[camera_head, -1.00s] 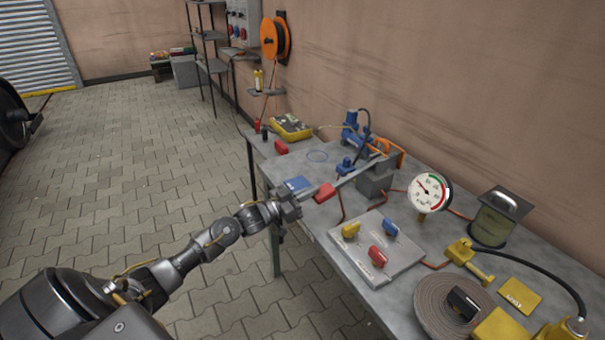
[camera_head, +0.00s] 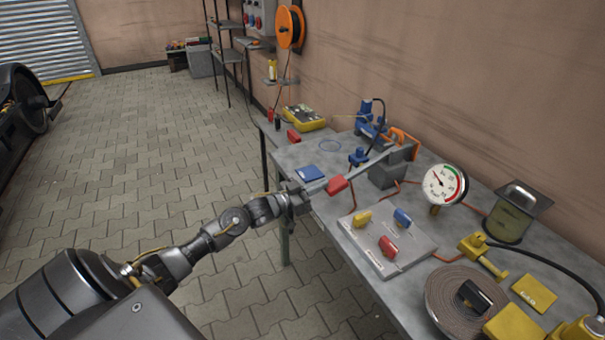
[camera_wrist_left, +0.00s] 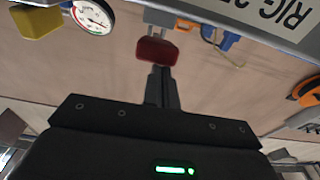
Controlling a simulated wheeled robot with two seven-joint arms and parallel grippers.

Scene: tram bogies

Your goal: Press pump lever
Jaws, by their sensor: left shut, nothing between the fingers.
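The pump lever (camera_head: 368,165) is a long grey bar with a red grip (camera_head: 337,185) at its near end. It runs from the pump's grey block (camera_head: 388,172) out over the table. My left gripper (camera_head: 318,186) is at the left of the red grip, at about its height. In the left wrist view the shut fingers (camera_wrist_left: 161,80) point at the red grip (camera_wrist_left: 157,50), which lies right beyond their tips. Whether they touch it I cannot tell. The pressure gauge (camera_head: 443,184) stands right of the block. My right gripper is not in view.
A grey panel (camera_head: 370,258) with red, blue and yellow handles lies in front of the gauge. A hose coil (camera_head: 450,318) and yellow parts crowd the right end. The floor left of the table is clear.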

